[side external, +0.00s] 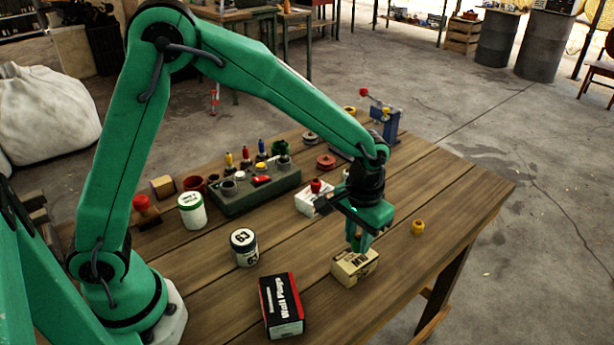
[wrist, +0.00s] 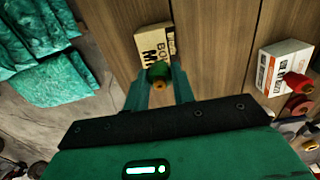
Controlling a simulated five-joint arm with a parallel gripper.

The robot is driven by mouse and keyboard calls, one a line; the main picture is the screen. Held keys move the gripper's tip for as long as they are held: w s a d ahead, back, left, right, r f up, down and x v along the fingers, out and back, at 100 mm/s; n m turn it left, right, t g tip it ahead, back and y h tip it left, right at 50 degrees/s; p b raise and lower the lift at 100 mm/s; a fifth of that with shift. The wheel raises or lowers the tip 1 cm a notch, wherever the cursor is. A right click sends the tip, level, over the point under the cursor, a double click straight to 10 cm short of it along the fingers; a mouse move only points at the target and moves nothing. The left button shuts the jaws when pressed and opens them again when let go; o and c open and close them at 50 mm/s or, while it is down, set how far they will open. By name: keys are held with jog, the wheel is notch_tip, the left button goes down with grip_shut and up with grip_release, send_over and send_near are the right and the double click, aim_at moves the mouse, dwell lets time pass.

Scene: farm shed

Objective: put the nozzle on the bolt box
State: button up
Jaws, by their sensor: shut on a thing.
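The bolt box (side external: 355,267) is a small cream carton on the table, below my gripper (side external: 360,242). In the wrist view the bolt box (wrist: 150,40) lies just past the fingertips, with part of its dark lettering showing. My gripper (wrist: 160,78) is shut on a green nozzle (wrist: 158,70) with a brass-coloured end. The nozzle overlaps the near end of the box in the wrist view. In the side view the fingers hide most of the nozzle, and I cannot tell whether it touches the box.
A white box (side external: 307,200) with a red-topped piece (side external: 316,186) stands behind my gripper. A small orange piece (side external: 418,227) is right. Bare planks lie between them.

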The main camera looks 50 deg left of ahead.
aim_at(358, 236)
jog(key=shift+f, duration=0.95)
jog(key=shift+f, duration=0.1)
jog(key=o, duration=1)
jog(key=shift+c, duration=0.2)
notch_tip(358, 236, up, 12)
jog(key=shift+r, duration=0.15)
